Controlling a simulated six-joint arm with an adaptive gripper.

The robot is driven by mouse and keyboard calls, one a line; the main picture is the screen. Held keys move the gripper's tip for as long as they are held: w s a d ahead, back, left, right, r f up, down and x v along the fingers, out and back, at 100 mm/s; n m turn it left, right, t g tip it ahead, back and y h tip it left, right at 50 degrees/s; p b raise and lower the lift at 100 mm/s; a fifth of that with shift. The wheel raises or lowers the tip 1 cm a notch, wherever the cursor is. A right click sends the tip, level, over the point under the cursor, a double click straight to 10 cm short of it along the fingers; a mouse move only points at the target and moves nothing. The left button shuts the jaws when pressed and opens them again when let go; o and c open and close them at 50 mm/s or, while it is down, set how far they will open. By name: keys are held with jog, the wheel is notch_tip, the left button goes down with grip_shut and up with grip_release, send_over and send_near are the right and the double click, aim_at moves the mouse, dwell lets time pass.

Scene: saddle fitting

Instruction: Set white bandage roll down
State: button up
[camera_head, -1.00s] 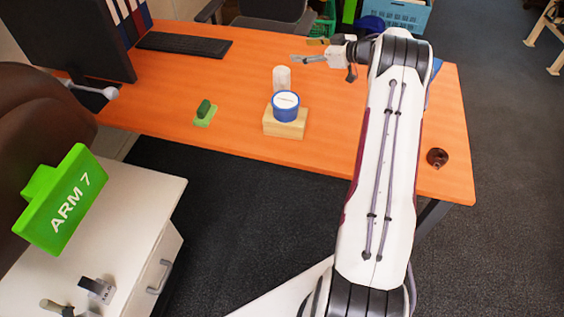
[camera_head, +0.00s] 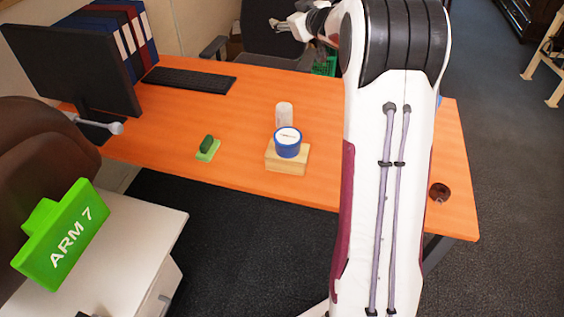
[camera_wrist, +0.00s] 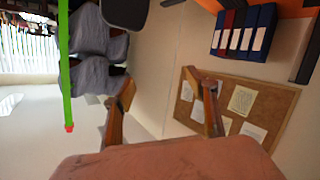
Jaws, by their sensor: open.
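A white cylinder (camera_head: 284,113), which looks like the bandage roll, stands upright on the orange table. It is just behind a blue round item with a white top (camera_head: 287,143), which sits on a wooden block (camera_head: 288,162). The block and blue item hide its lower part. My gripper (camera_head: 289,26) is raised high beyond the table's back edge, well apart from the roll. In the wrist view my gripper (camera_wrist: 165,88) shows its two fingers spread with nothing between them. The wrist view faces the wall, and no roll shows there.
The table (camera_head: 240,115) has clear room around the block. A green pad with a dark green piece (camera_head: 207,149) lies left of it. A keyboard (camera_head: 187,80) and monitor (camera_head: 75,65) are at the back left. A brown ring-like item (camera_head: 440,192) lies at the right.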

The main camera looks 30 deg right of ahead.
jog(key=s+a+r+m+g+h, duration=0.25)
jog(key=s+a, duration=0.35)
jog(key=s, duration=0.3)
jog(key=s+a+r+m+g+h, duration=0.1)
jog(key=s+a+r, duration=0.35)
jog(key=s, duration=0.35)
jog(key=s+a+f+g+y, duration=0.1)
jog(key=s+a+f, duration=0.4)
jog(key=s, duration=0.6)
jog(key=s+a+f+g+y, duration=0.2)
jog(key=s+a+f, duration=0.2)
jog(key=s+a, duration=0.4)
jog(key=s+a+f+g+y, duration=0.2)
jog(key=s+a+f, duration=0.3)
jog(key=s, duration=0.8)
jog(key=shift+s+a+f+n, duration=0.3)
jog(key=shift+a+n, duration=0.15)
jog(key=shift+a, duration=0.5)
jog(key=shift+g+y, duration=0.25)
